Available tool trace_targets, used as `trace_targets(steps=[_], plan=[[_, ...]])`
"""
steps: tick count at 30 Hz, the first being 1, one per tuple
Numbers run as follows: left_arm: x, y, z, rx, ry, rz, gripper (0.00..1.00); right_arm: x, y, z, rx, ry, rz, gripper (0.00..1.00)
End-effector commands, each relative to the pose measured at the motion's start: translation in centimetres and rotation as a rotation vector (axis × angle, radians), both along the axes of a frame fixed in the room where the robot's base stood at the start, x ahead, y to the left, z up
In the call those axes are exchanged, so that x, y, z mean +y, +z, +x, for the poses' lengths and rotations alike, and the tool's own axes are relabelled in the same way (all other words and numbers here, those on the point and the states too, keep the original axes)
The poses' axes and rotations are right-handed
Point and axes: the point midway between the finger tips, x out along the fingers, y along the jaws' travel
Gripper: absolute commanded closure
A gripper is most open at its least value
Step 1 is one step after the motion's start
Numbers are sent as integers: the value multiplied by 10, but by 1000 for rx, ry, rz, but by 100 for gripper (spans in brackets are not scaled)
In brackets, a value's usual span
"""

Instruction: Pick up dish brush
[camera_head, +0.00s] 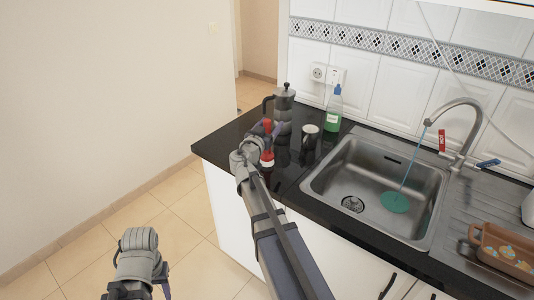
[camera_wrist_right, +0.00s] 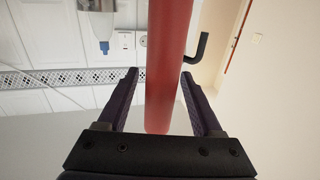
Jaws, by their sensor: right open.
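A red upright handle, which I take to be the dish brush (camera_head: 267,158), stands on the black counter left of the sink, with a pale band low on it. My right gripper (camera_head: 272,130) is at its upper part and partly hides it. In the right wrist view the red handle (camera_wrist_right: 168,60) runs between the two open fingers of my right gripper (camera_wrist_right: 160,78). A gap shows on the left side; the right finger is close to the handle. My left gripper (camera_head: 138,288) is low at the left, away from the counter, its fingers mostly hidden.
A moka pot (camera_head: 284,103) stands just behind the brush. A dark cup (camera_head: 309,136) and a green soap bottle (camera_head: 333,112) stand to its right. The steel sink (camera_head: 330,206) has a running tap (camera_head: 462,103). A brown tray (camera_head: 484,250) is at the far right.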

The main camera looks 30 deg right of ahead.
Motion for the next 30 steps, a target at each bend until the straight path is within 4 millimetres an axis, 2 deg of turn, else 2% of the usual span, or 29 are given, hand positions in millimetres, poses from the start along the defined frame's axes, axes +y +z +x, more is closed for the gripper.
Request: trace_targets(steps=[6, 24, 30], plan=[[0, 0, 0, 0, 0, 0, 54, -1, 0, 0, 0, 0, 0, 33], [0, 0, 0, 0, 0, 0, 54, -1, 0, 0, 0, 0, 0, 100], [0, 0, 0, 0, 0, 0, 54, -1, 0, 0, 0, 0, 0, 100]])
